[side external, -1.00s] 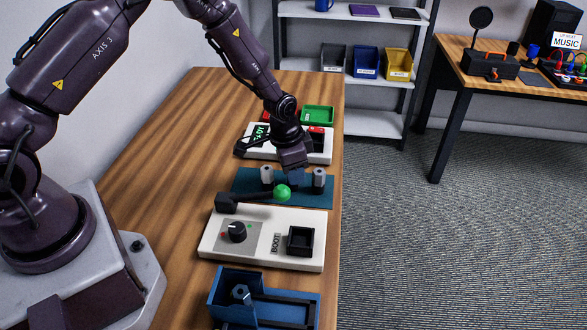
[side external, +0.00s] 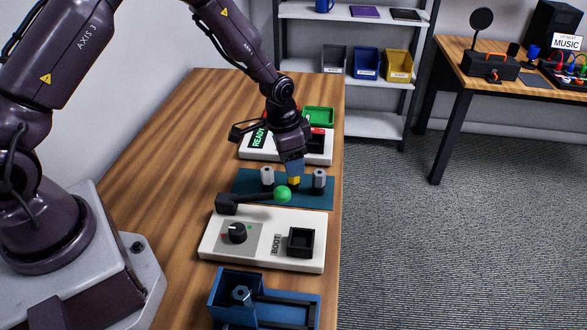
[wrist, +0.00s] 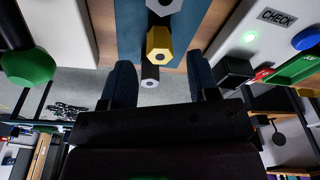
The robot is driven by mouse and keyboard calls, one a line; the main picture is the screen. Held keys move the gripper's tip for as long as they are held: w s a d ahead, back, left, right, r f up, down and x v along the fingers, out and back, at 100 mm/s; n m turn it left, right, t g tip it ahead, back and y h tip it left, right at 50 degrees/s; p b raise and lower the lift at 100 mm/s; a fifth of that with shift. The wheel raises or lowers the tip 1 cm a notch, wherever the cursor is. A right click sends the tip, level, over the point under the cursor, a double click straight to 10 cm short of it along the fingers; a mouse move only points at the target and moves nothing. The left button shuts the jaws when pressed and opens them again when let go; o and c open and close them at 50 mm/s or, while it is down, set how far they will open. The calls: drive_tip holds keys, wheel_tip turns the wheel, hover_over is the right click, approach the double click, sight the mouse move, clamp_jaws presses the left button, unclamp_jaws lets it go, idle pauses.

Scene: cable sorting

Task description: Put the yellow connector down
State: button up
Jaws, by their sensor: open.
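The yellow connector (side external: 293,181) stands on the teal mat (side external: 243,184), between two grey hex connectors, one on the left (side external: 267,175) and one on the right (side external: 319,178). The green ball partly covers its base in the side view. My gripper (side external: 292,168) is just above it, pointing down. In the wrist view my gripper (wrist: 160,62) is open, with its two blue fingers apart on either side of the yellow connector (wrist: 158,40). A gap shows between the connector and each finger.
A black lever with a green ball (side external: 282,195) extends just in front of the mat, from the white BOOT panel (side external: 262,259).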

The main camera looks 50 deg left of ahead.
drive_tip(key=s+r+n+t+y, duration=0.1)
drive_tip(key=s+r, duration=0.4)
drive_tip(key=r, duration=0.6)
drive_tip(key=s+r+n+t, duration=0.1)
drive_tip(key=s+r, duration=0.4)
drive_tip(key=r, duration=0.7)
drive_tip(key=s+r+n+t, duration=0.1)
drive_tip(key=s+r, duration=0.1)
drive_tip(key=s, duration=0.5)
drive_tip(key=s+d+r+n+t, duration=0.1)
drive_tip(key=s+r, duration=0.2)
drive_tip(key=s, duration=0.4)
drive_tip(key=shift+s, duration=0.15)
